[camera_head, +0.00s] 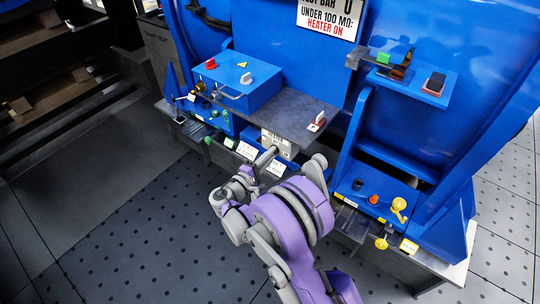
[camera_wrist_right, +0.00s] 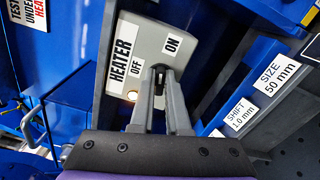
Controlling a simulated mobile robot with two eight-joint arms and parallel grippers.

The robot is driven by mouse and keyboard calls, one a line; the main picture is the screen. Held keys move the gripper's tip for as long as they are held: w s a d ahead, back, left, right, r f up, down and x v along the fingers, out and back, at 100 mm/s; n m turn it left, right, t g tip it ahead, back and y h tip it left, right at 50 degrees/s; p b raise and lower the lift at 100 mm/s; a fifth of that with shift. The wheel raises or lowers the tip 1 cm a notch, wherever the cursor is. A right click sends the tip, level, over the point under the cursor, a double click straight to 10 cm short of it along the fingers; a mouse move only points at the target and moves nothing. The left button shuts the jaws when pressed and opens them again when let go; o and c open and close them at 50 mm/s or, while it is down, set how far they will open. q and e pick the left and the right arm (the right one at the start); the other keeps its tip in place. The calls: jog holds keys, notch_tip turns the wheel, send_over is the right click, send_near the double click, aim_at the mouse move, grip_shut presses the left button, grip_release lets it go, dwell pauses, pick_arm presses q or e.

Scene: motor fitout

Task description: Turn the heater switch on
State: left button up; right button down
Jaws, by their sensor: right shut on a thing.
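The heater switch box (camera_wrist_right: 150,45) is a light grey panel labelled HEATER, with OFF on the left and ON on the right. Its dark switch lever (camera_wrist_right: 159,68) sits between my right gripper's fingertips (camera_wrist_right: 158,76), below the two labels. The gripper is shut on the lever; the fingers hide much of it, so I cannot tell which position it is in. A small round pale lamp (camera_wrist_right: 131,95) shows on the panel, left of the fingers. In the head view the box (camera_head: 281,144) is under the grey shelf, with my right gripper (camera_head: 266,157) at it. My left gripper is out of view.
A grey shelf (camera_head: 290,114) juts out above the box. A blue box (camera_head: 236,88) with red and white knobs stands at left. White SIZE (camera_wrist_right: 277,75) and SHIFT (camera_wrist_right: 240,113) labels are at right. A yellow knob (camera_head: 398,204) is further right. The dark floor in front is clear.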

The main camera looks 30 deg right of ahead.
jog(key=shift+m, duration=1.6)
jog(key=c, duration=0.9)
grip_release()
jog(key=shift+a, duration=0.1)
jog(key=v, duration=1)
jog(key=shift+s+a+p, duration=0.15)
jog(key=shift+a+p, duration=0.15)
jog(key=shift+a, duration=0.05)
jog(key=shift+d, duration=0.1)
